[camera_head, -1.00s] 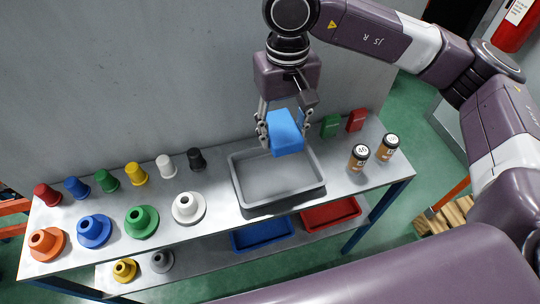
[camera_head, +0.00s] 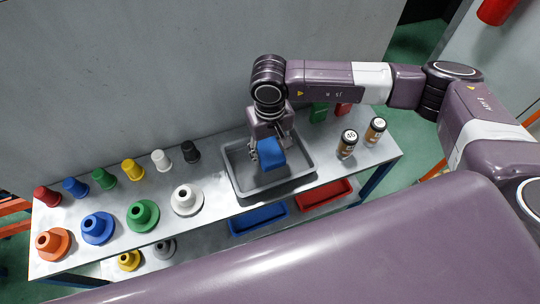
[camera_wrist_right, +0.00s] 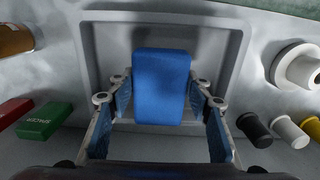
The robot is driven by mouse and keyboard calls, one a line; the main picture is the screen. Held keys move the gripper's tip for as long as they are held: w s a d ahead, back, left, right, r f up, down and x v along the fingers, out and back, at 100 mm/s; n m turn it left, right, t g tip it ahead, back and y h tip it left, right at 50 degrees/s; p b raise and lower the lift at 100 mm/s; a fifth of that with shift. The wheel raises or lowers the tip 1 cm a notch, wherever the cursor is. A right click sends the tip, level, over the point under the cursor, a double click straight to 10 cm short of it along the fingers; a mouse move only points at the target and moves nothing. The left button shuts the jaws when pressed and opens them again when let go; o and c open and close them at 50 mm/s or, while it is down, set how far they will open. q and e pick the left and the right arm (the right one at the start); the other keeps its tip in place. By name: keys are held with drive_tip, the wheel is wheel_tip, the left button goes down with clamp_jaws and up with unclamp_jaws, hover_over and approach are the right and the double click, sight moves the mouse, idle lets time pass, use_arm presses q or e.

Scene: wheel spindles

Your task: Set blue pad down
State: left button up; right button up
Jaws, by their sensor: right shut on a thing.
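The blue pad (camera_head: 271,154) is in my right gripper (camera_head: 266,146), which is shut on it. In the head view they are over the grey tray (camera_head: 234,177) on the table, low and within its outline. In the right wrist view the blue pad (camera_wrist_right: 161,86) stands out between the two fingers of the right gripper (camera_wrist_right: 160,105), with the grey tray (camera_wrist_right: 98,45) behind it. I cannot tell whether the pad touches the tray floor. My left gripper is not seen in either view.
A green box (camera_head: 319,112) and a red box (camera_head: 343,109) stand behind the tray. Two brown jars (camera_head: 347,143) are to its right. Several coloured spindles and a white flanged one (camera_head: 187,200) fill the left side. A blue bin (camera_head: 258,219) and a red bin (camera_head: 323,196) sit below.

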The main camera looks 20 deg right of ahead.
drive_tip(key=shift+s+f, duration=0.1)
drive_tip(key=shift+f, duration=0.25)
wheel_tip(320, 180, down, 3)
drive_tip(key=shift+f+p, duration=0.2)
drive_tip(key=shift+p, duration=0.45)
drive_tip(key=shift+f, duration=0.25)
drive_tip(key=o, duration=1.2)
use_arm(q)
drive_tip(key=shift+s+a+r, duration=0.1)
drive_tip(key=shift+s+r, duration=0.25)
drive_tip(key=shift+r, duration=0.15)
